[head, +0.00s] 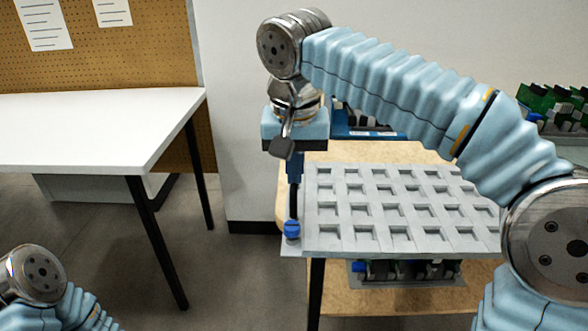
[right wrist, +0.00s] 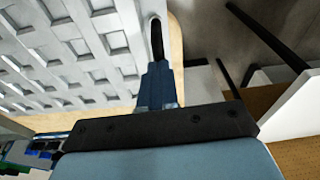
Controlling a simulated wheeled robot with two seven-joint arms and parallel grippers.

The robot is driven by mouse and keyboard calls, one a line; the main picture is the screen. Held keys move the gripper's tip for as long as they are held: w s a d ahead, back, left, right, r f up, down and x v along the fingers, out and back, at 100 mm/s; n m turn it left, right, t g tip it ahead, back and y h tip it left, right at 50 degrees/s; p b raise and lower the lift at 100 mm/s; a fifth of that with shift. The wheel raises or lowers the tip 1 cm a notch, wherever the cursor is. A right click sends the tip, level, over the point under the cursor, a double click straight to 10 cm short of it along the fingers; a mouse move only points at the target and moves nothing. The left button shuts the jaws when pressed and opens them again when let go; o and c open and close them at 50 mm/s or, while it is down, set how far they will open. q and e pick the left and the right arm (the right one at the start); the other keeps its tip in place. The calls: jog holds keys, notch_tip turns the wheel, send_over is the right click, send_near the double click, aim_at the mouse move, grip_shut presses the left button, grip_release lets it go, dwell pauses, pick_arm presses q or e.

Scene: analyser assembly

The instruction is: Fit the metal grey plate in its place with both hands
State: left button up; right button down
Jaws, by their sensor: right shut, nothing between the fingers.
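The metal grey plate (head: 345,240), with rows of square openings, lies roughly level over the wooden table in the head view. It also fills the upper left of the right wrist view (right wrist: 105,30). My right gripper (head: 291,229) points down at the plate's left edge, near its front left corner. Its blue fingers, also in the right wrist view (right wrist: 156,85), are shut and empty, close to a dark slot in the plate's border. I cannot tell whether they touch it. My left gripper is out of view; only part of my left arm shows at lower left.
Blue and black parts (head: 405,270) show under the plate's front edge, on the wooden table (head: 410,302). Green boards (head: 550,105) stand at the back right. A white table (head: 90,130) is at the left, with open floor between it and the plate.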

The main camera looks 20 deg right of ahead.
jog(key=shift+s+f, duration=0.1)
jog(key=shift+f, duration=0.4)
jog(key=shift+s+a+f, duration=0.1)
jog(key=shift+s+a, duration=0.2)
jog(key=shift+s, duration=0.55)
jog(key=shift+w+d+r+p, duration=0.1)
jog(key=shift+w+r+p, duration=0.05)
jog(key=shift+r+p, duration=0.65)
